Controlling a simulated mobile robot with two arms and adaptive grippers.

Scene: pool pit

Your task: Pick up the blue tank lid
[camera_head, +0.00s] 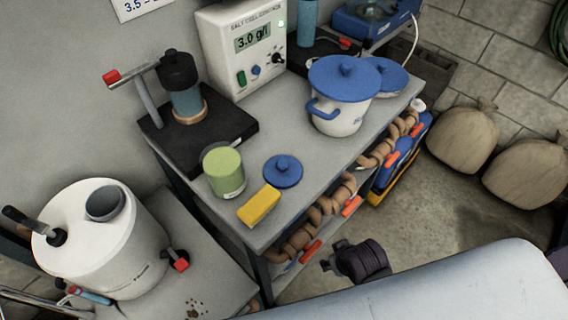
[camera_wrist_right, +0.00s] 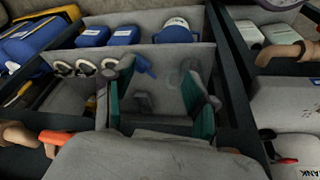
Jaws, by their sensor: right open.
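A small round blue lid (camera_head: 283,170) with a knob lies flat on the grey bench top (camera_head: 310,150), between the green-topped jar and the yellow block. A white tank (camera_head: 338,120) further back wears a larger blue lid (camera_head: 345,78); another blue lid (camera_head: 388,76) shows just behind it. I cannot tell from its look which is the tank lid named. My right gripper (camera_head: 335,261) is low in front of the bench, below its top and apart from all lids. In the right wrist view its two fingers (camera_wrist_right: 160,90) stand apart with nothing between them. My left gripper is out of view.
A green-topped jar (camera_head: 224,172) and a yellow block (camera_head: 259,206) flank the small lid. A salt cell box (camera_head: 244,47) stands behind. Brown pipes with orange handles (camera_head: 351,205) run along the bench's front edge. Shelves with blue containers (camera_wrist_right: 176,32) lie beyond the right fingers.

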